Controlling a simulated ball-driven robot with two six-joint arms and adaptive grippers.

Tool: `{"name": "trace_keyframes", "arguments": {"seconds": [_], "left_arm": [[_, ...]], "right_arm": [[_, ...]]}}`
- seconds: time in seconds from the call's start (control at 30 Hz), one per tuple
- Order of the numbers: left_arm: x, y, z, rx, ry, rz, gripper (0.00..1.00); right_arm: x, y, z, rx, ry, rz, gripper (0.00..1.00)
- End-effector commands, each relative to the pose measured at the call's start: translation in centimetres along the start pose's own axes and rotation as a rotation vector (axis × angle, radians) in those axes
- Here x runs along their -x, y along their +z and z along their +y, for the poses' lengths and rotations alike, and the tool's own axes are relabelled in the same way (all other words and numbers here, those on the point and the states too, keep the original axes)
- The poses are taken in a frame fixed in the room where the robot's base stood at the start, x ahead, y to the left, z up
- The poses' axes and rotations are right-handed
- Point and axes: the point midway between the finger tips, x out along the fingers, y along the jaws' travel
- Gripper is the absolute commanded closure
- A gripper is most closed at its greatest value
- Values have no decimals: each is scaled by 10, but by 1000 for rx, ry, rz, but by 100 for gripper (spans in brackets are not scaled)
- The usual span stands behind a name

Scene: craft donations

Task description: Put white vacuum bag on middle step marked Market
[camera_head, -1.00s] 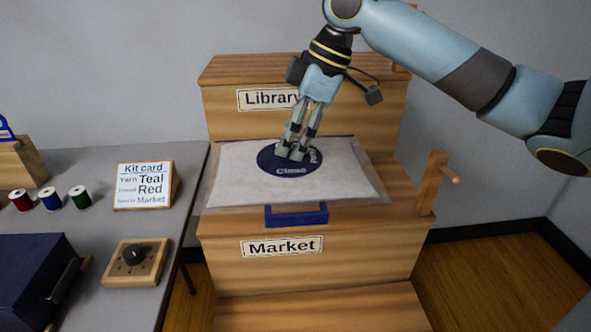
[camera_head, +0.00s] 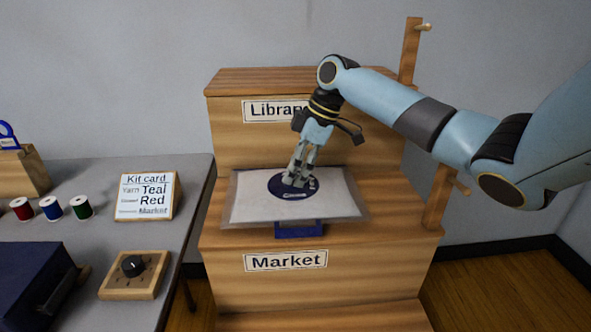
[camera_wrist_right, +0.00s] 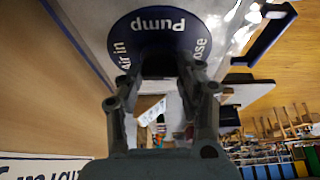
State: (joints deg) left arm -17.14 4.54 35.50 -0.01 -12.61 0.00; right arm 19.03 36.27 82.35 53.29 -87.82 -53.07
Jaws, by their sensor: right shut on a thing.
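The white vacuum bag (camera_head: 245,195) lies flat over the middle step (camera_head: 215,232) marked Market (camera_head: 286,260). It has a clear border, a blue front handle (camera_head: 300,230) and a round dark blue disc (camera_head: 283,193) with white lettering. My right gripper (camera_head: 296,181) points down, shut on the bag at this disc. The fingertips cover part of it. In the right wrist view, the disc (camera_wrist_right: 160,35) reads Pump and Air in, above my fingers. I cannot tell whether the bag touches the step. My left gripper is not in view.
The upper step marked Library (camera_head: 272,110) rises behind the bag. A wooden post (camera_head: 438,197) with a peg stands at the right. On the grey table at the left are a kit card (camera_head: 146,196), several thread spools (camera_head: 51,208), a dial box (camera_head: 134,273) and a dark blue case (camera_head: 35,285).

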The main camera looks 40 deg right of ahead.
Motion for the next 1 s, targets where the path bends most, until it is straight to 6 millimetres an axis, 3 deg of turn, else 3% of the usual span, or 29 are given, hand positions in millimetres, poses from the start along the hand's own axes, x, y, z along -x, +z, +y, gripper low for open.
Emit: {"name": "trace_keyframes", "arguments": {"seconds": [0.2, 0.23, 0.4, 0.77, 1.0], "left_arm": [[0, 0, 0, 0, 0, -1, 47], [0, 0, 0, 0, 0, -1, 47], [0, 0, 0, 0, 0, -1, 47], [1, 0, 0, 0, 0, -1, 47], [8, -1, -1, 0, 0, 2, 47]], "right_arm": [[0, 0, 0, 0, 1, 0, 100], [-1, 0, 0, 0, 0, -1, 63], [0, 0, 0, 0, 0, -1, 41], [7, 0, 1, 0, 2, -2, 41], [55, 0, 1, 2, 5, -4, 41]]}}
